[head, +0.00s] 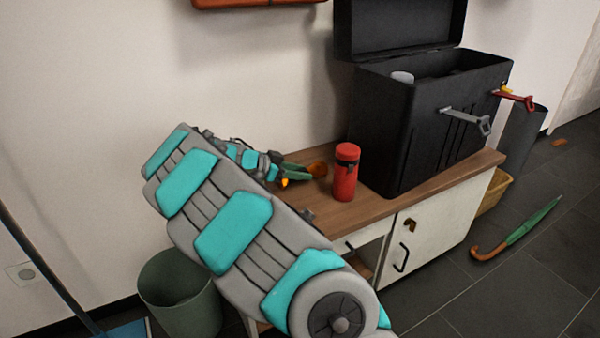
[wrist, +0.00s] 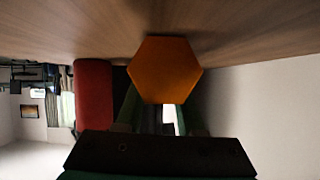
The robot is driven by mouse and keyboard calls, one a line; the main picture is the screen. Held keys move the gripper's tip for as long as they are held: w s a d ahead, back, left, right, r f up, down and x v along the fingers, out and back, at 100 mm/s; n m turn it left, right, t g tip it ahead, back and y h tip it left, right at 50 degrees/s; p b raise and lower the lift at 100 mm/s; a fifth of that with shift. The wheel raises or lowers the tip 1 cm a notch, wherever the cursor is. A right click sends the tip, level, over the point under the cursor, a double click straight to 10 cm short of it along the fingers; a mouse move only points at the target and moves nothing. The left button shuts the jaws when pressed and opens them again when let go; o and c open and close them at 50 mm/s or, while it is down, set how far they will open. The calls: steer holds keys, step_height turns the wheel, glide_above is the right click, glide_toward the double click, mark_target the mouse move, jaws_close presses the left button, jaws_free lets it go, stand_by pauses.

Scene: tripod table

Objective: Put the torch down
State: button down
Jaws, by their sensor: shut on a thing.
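My gripper (head: 301,170) has green fingers, which also show on both sides behind the orange face in the wrist view (wrist: 160,108). It is shut on the torch. Most of the torch's body is hidden. I cannot tell whether it touches the wood.
A red flask (head: 346,172) stands upright just right of the torch; it also shows in the wrist view (wrist: 92,95). An open black box (head: 385,135) takes up the right of the top. The wood in front of the flask is clear. A wall is behind.

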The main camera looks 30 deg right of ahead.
steer(key=shift+f, duration=0.1)
steer(key=c, duration=0.5)
jaws_free()
